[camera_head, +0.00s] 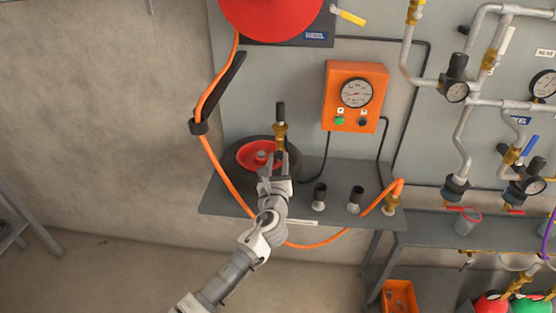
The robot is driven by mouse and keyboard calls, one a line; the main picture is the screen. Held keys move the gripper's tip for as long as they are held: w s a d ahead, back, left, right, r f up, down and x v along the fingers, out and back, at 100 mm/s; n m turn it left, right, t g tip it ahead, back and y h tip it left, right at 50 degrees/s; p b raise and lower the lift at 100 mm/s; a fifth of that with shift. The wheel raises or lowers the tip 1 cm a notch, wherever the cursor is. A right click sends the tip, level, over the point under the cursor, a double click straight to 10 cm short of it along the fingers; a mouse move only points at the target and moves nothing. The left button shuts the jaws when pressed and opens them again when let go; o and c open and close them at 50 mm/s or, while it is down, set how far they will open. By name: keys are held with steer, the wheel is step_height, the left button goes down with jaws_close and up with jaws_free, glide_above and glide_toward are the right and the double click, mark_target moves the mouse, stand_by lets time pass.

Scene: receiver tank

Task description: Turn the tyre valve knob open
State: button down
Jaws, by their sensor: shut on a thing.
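A dark tyre with a red hub (254,153) lies at the left of the grey shelf. An upright brass valve (280,132) with a black top (281,109) stands out just beyond my gripper, beside the tyre's right part. My gripper (281,158) reaches up from below and is shut at the lower end of this brass valve. The fingers and wrist hide the exact grip and part of the tyre. I cannot tell how far any knob is turned.
An orange gauge box (343,116) hangs on the panel to the right. Two black-topped pieces (320,192) (357,196) stand on the shelf (236,204) right of my gripper. An orange hose (212,162) loops left of the tyre and below the shelf to a brass fitting (391,204).

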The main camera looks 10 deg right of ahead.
stand_by(0.4)
steer(key=c, duration=0.5)
jaws_free()
steer(key=shift+c, duration=0.2)
